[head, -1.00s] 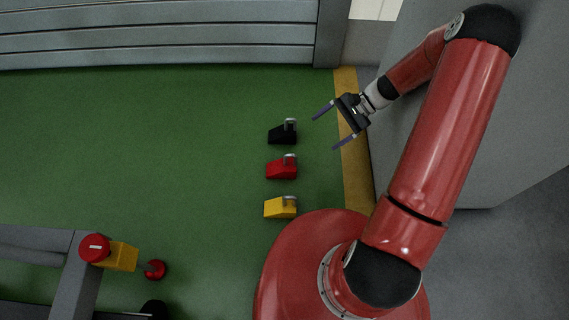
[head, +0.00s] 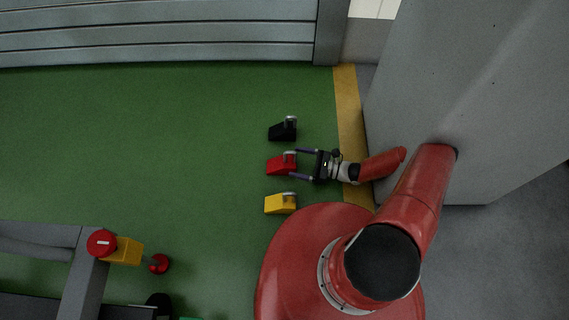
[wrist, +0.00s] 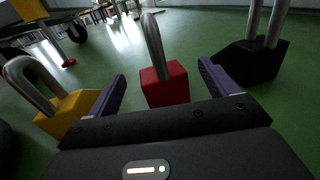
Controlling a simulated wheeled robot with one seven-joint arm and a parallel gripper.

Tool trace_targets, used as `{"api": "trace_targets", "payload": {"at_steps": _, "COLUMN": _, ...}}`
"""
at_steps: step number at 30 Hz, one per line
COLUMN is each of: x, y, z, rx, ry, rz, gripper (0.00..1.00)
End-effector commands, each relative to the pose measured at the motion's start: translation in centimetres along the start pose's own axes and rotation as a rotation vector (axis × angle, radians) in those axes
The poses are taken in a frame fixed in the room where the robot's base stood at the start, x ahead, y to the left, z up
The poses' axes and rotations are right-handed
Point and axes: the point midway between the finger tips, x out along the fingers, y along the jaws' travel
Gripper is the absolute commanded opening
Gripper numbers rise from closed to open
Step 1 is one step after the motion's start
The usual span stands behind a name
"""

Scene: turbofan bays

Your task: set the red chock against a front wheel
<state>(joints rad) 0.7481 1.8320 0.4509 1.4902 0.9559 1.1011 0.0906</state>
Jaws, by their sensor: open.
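The red chock (head: 277,166) stands on the green floor between the black and yellow chocks, with a metal handle on its right end. My gripper (head: 296,163) is low beside it at its right, with the fingers spread. In the wrist view, the red chock (wrist: 166,87) and its upright handle sit between the two open fingers, with a gap on each side. A small dark wheel (head: 158,303) shows partly at the lower edge in the head view, under a grey frame; whether it is a front wheel I cannot tell.
The black chock (head: 280,131) stands above the red one and the yellow chock (head: 277,204) below it, both close to my fingers. A grey frame (head: 82,270) with a yellow and red fitting (head: 125,252) is at lower left. A grey block stands at right. The floor at left is clear.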

Motion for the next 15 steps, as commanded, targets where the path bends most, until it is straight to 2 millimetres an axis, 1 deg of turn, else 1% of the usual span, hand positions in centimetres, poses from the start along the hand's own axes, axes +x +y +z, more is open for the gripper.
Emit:
{"api": "trace_targets", "payload": {"at_steps": 5, "x": 1.7, "y": 0.1, "z": -0.1, "rx": 0.0, "ry": -0.001, "rz": 0.003, "gripper": 0.85}}
{"api": "trace_targets", "payload": {"at_steps": 9, "x": 3.9, "y": 0.1, "z": -0.1, "rx": 0.0, "ry": -0.001, "rz": 0.003, "gripper": 0.85}}
{"api": "trace_targets", "payload": {"at_steps": 12, "x": 5.1, "y": 0.0, "z": -0.2, "rx": -0.001, "ry": 0.001, "rz": 0.004, "gripper": 0.85}}
{"api": "trace_targets", "payload": {"at_steps": 15, "x": 5.5, "y": 0.0, "z": -0.1, "rx": -0.002, "ry": 0.001, "rz": 0.002, "gripper": 0.85}}
